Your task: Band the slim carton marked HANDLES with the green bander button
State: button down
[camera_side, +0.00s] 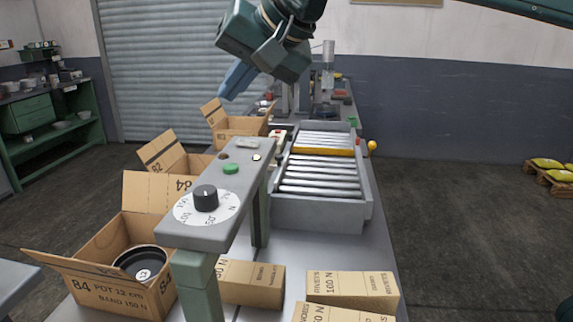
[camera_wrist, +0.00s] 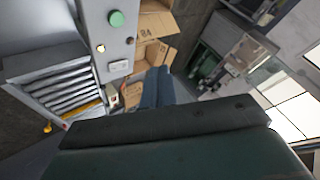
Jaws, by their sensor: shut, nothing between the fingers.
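The green bander button (camera_side: 230,169) sits on the grey control panel (camera_side: 190,236), behind a black dial (camera_side: 205,198) with a white scale. It also shows at the top of the wrist view (camera_wrist: 116,18). My gripper (camera_side: 236,80) is shut and empty, raised above and behind the panel; its blue fingers show in the wrist view (camera_wrist: 157,86), apart from the button. A carton (camera_side: 252,284) stands behind the panel post, partly hidden; its small lettering is hard to read. A carton that seems marked RIVETS 100 N (camera_side: 352,290) stands to its right. I cannot tell surely which carton is marked HANDLES.
A roller bed (camera_side: 318,180) with a yellow bar (camera_side: 325,152) lies right of the panel. Open boxes line the left, the nearest (camera_side: 110,294) marked 84 with a black pot (camera_side: 140,262) inside. Another carton (camera_side: 335,312) is cut off at the bottom edge.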

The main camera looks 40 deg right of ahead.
aim_at(235, 168)
jog(key=shift+w+a, duration=0.1)
jog(key=shift+a, duration=0.25)
jog(key=shift+f, duration=0.15)
jog(key=shift+f, duration=4.25)
jog(key=shift+f, duration=0.1)
jog(key=shift+f, duration=0.3)
jog(key=shift+f, duration=0.5)
jog(key=shift+r, duration=0.1)
dwell(0.3)
jog(key=shift+r, duration=0.8)
jog(key=shift+r, duration=0.15)
